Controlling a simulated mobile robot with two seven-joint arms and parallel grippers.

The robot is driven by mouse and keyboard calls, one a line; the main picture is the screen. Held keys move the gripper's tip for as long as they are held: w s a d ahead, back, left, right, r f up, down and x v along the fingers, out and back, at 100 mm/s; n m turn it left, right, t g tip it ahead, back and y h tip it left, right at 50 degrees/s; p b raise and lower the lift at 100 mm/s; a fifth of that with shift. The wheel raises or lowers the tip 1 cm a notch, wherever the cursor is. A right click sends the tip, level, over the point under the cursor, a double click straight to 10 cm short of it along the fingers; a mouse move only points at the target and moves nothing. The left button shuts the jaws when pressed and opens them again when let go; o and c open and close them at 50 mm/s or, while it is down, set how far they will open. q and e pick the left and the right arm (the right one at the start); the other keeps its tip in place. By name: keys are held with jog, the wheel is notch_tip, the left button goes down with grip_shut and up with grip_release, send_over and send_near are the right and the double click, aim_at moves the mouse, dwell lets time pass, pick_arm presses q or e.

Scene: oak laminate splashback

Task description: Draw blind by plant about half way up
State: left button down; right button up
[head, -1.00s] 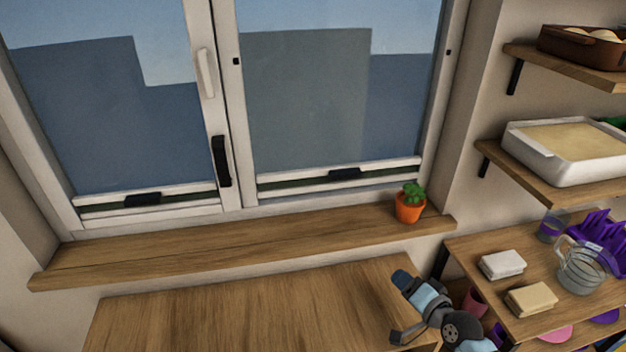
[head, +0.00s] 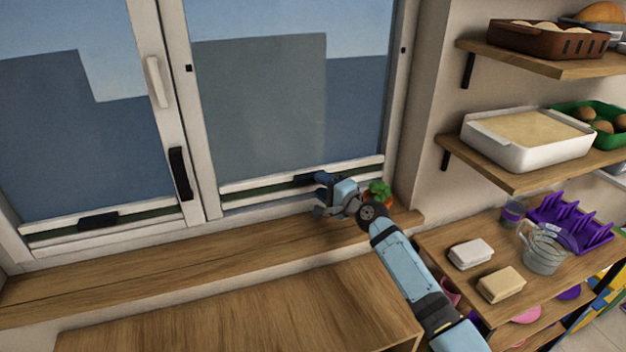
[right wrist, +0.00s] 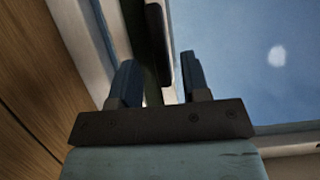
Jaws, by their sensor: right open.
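The blind by the plant is a narrow dark green strip between two white rails (head: 245,188) at the bottom of the right window pane. Its black handle (head: 304,179) sits on the upper rail. The plant (head: 381,188) stands on the sill; my right wrist hides most of its orange pot. My right gripper (head: 319,194) is open in front of the rails, close to the handle's right end. In the right wrist view, the dark handle (right wrist: 158,42) shows beyond and between the open fingers (right wrist: 160,82); I cannot tell whether they touch it. My left gripper is not in view.
The left pane has a similar low blind with a black handle (head: 98,221). A black window handle (head: 181,173) is on the middle frame. The wooden sill (head: 150,262) is otherwise clear. Shelves (head: 530,172) with baking dishes stand to the right.

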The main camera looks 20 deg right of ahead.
aim_at(309, 176)
jog(key=shift+x, duration=1.9)
jog(key=shift+s, duration=0.1)
grip_shut()
